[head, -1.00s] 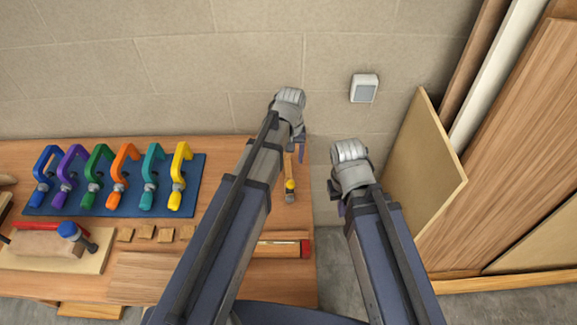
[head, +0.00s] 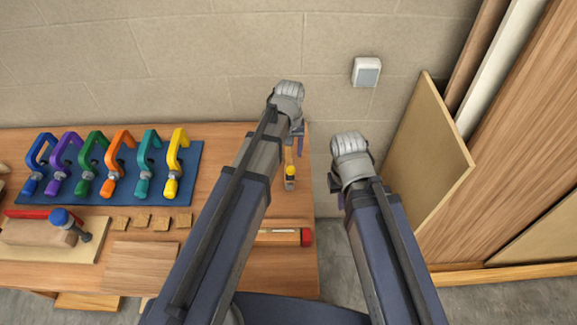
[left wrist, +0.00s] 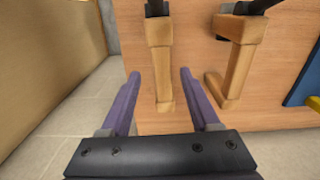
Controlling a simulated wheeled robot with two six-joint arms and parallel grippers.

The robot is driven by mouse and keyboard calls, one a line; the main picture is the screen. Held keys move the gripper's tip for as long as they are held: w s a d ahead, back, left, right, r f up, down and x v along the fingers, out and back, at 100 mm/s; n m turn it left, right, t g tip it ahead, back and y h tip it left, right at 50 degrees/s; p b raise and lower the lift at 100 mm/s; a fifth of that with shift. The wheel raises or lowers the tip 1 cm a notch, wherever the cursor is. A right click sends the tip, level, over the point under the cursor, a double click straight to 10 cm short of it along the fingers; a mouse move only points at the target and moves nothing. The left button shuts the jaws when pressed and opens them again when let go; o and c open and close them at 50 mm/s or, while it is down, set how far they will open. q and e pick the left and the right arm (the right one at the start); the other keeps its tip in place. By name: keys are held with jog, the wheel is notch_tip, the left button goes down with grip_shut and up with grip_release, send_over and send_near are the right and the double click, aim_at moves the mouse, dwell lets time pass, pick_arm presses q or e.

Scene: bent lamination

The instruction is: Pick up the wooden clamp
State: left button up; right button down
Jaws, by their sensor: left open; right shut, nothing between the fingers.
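In the left wrist view a light wooden clamp part (left wrist: 162,62) with a dark top stands between my left gripper's two purple fingers (left wrist: 159,76), which are open and apart around its lower end. A second wooden part (left wrist: 238,60) of like shape stands to its right; I cannot tell whether the two join. In the head view my left gripper (head: 298,140) is over the bench's right end, and its arm hides most of the wood there. A wooden piece with a yellow ball (head: 290,172) shows below it. My right gripper (head: 335,187) is shut and empty, right of the bench.
A leaning board (head: 420,165) stands at the right. Floor between bench and board is clear.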

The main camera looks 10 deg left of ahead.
aim_at(289, 155)
pick_arm(q)
notch_tip(289, 155, down, 4)
jog(key=b, duration=0.3)
jog(key=shift+s+a+f, duration=0.1)
jog(key=shift+s, duration=0.05)
grip_shut()
dwell(0.4)
